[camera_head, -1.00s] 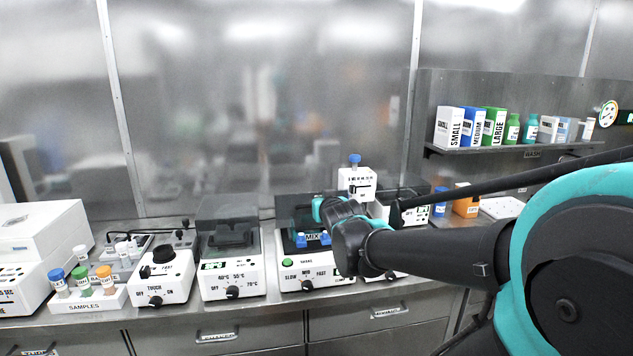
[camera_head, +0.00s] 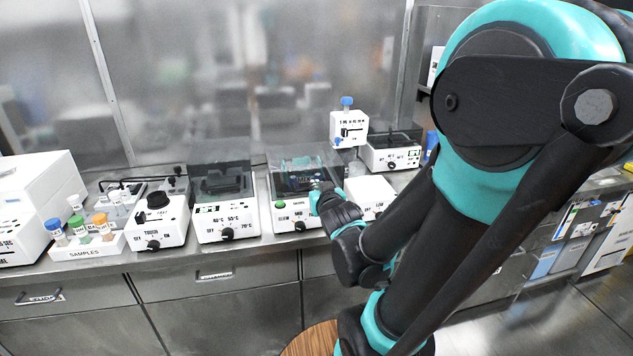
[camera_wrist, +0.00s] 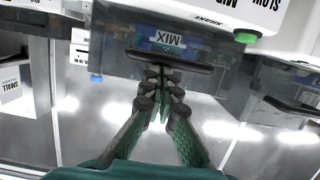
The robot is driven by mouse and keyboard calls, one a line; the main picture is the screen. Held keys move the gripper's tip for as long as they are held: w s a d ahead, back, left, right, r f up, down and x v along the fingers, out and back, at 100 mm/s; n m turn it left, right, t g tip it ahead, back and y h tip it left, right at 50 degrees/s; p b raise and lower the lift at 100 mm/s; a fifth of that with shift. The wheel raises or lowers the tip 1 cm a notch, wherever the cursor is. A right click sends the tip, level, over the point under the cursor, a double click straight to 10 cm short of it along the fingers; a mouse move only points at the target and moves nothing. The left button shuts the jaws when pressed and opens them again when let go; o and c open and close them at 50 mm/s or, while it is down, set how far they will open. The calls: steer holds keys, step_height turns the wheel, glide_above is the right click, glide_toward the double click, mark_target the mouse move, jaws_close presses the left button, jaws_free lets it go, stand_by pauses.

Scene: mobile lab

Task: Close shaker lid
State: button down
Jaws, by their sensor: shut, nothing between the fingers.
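The shaker (camera_head: 290,216) is a white box with a green button on the bench. Its tinted see-through lid (camera_head: 305,160) now lies between the view and the blue-and-white MIX block, which shows dimmed. In the wrist view the MIX label (camera_wrist: 166,39) shows through the tinted lid (camera_wrist: 110,62). A dark handle bar (camera_wrist: 170,60) crosses it. My gripper (camera_head: 319,188) is shut and empty at the shaker's front right. Its fingertips (camera_wrist: 163,76) are right beside the handle bar; contact is unclear. I cannot tell whether the lid is fully seated.
A heater with a tinted cover (camera_head: 226,215) stands close on the left, then a knobbed mixer (camera_head: 160,225) and a samples rack (camera_head: 85,246). A white box (camera_head: 370,192) stands close on the right, partly behind my arm. Drawers lie below the bench edge.

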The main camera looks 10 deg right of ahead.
steer(key=shift+s+d+f, duration=0.1)
steer(key=shift+s+f, duration=0.2)
steer(key=shift+f, duration=0.2)
steer(key=shift+s+f, duration=0.3)
steer(key=shift+f, duration=0.2)
steer(key=shift+s, duration=0.1)
steer(key=shift+r, duration=0.1)
step_height(320, 180, up, 11)
steer(key=w, duration=0.1)
steer(key=s+d+f+g, duration=0.1)
steer(key=s+f+g, duration=0.4)
steer(key=f, duration=0.7)
steer(key=s+f+g, duration=0.6)
steer(key=s+f, duration=0.4)
steer(key=f, duration=0.2)
steer(key=shift+s+d+f, duration=0.2)
steer(key=shift+s+d, duration=0.05)
steer(key=shift+d, duration=0.1)
